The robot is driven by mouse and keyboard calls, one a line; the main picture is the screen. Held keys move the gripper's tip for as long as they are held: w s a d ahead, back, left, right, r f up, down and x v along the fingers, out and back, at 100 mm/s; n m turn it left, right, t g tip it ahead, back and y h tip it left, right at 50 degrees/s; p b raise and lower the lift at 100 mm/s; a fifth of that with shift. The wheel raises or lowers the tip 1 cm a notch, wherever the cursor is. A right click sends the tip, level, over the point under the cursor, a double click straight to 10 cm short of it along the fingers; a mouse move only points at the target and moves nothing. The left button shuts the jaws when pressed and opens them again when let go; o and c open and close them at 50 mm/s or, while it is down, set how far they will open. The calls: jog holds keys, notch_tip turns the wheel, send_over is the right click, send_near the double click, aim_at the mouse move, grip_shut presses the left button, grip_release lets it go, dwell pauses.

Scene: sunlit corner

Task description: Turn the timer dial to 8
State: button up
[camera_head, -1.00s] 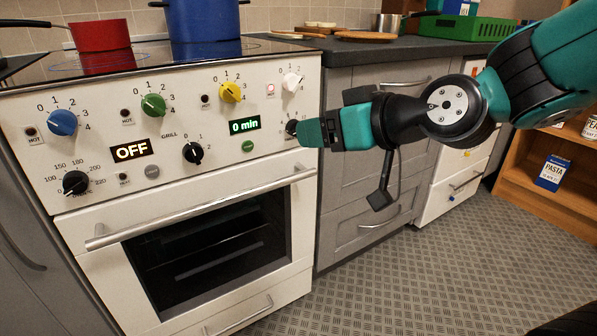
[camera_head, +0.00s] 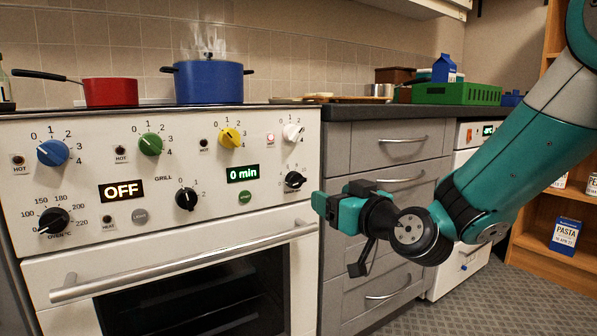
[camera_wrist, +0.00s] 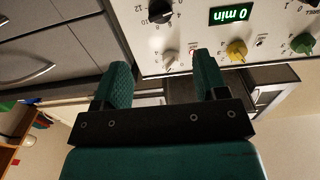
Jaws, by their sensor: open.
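The timer dial (camera_head: 294,180) is a black knob on the right side of the white stove panel. It also shows at the top of the wrist view (camera_wrist: 160,10), partly cut off by the edge. The exact mark its pointer faces is too small to tell. The timer display (camera_head: 242,174) reads "0 min". My gripper (camera_head: 320,204) is right of and below the dial, apart from it. In the wrist view my gripper's two green fingers (camera_wrist: 162,66) are spread with nothing between them.
A white knob (camera_head: 292,132) sits just above the dial, with a yellow knob (camera_head: 229,138) to its left. The oven handle (camera_head: 185,262) juts out below the panel. Grey drawers (camera_head: 395,150) with bar handles stand right of the stove.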

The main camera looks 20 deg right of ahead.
aim_at(300, 182)
jog(key=p+x, duration=0.9)
jog(key=x, duration=0.2)
jog(key=shift+w+a+r, duration=0.15)
jog(key=shift+w+r, duration=0.05)
jog(key=shift+w+a+f+p, duration=0.15)
jog(key=shift+w+f+p, duration=0.1)
jog(key=shift+w+p, duration=0.35)
jog(key=c, duration=0.9)
